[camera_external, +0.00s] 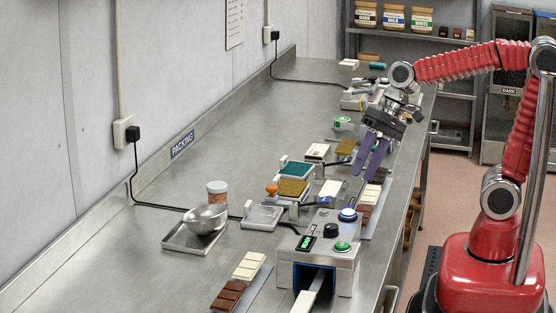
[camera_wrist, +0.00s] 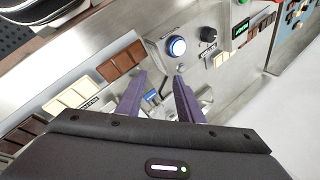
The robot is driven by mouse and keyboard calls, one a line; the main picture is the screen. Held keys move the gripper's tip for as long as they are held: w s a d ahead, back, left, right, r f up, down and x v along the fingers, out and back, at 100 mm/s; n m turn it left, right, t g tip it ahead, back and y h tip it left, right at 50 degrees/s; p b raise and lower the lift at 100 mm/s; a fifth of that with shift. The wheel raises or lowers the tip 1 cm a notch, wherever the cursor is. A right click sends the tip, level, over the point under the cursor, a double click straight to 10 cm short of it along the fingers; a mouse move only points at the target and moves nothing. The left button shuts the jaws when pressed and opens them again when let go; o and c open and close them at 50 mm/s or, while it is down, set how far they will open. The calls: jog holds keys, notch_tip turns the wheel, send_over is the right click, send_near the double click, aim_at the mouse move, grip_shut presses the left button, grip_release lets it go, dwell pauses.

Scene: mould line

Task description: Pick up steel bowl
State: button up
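The steel bowl (camera_external: 205,219) is a shiny round bowl in the external view. It sits tilted on a shallow metal tray (camera_external: 184,239) at the left of the bench, near the wall. My gripper (camera_external: 366,172) has purple fingers and hangs above the far right part of the bench, well away from the bowl. In the wrist view my gripper's fingers (camera_wrist: 160,98) are apart with nothing held between them. The bowl does not show in the wrist view.
A steel machine with buttons (camera_external: 318,250) stands at the front right of the bench. Moulds (camera_external: 291,188) and chocolate bars (camera_external: 228,294) lie around the middle and front. Bare bench (camera_external: 215,150) lies along the wall. A black cable (camera_external: 160,206) runs behind the bowl.

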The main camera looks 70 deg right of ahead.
jog(key=w+a+f+m+t+y, duration=0.1)
jog(key=w+f+m+y, duration=0.1)
jog(key=w+m, duration=0.3)
jog(key=w+a+f+m+t+y, duration=0.1)
jog(key=w+m, duration=0.5)
jog(key=w, duration=0.8)
jog(key=w+a+f+m+t+y, duration=0.1)
jog(key=w+a+f+m+y, duration=0.2)
jog(key=w, duration=0.6)
jog(key=m+y, duration=0.1)
jog(key=m, duration=0.1)
jog(key=shift+w+f+m, duration=0.25)
jog(key=shift+f+m, duration=0.1)
jog(key=shift+m, duration=0.05)
jog(key=shift+a, duration=0.1)
send_near(216, 228)
jog(key=shift+w+a+r, duration=0.2)
jog(key=shift+w+a, duration=0.35)
jog(key=shift+a, duration=0.2)
jog(key=shift+w+a+r, duration=0.15)
jog(key=shift+w+a, duration=0.45)
jog(key=shift+a, duration=0.15)
jog(key=shift+x, duration=2.75)
jog(key=shift+c, duration=0.3)
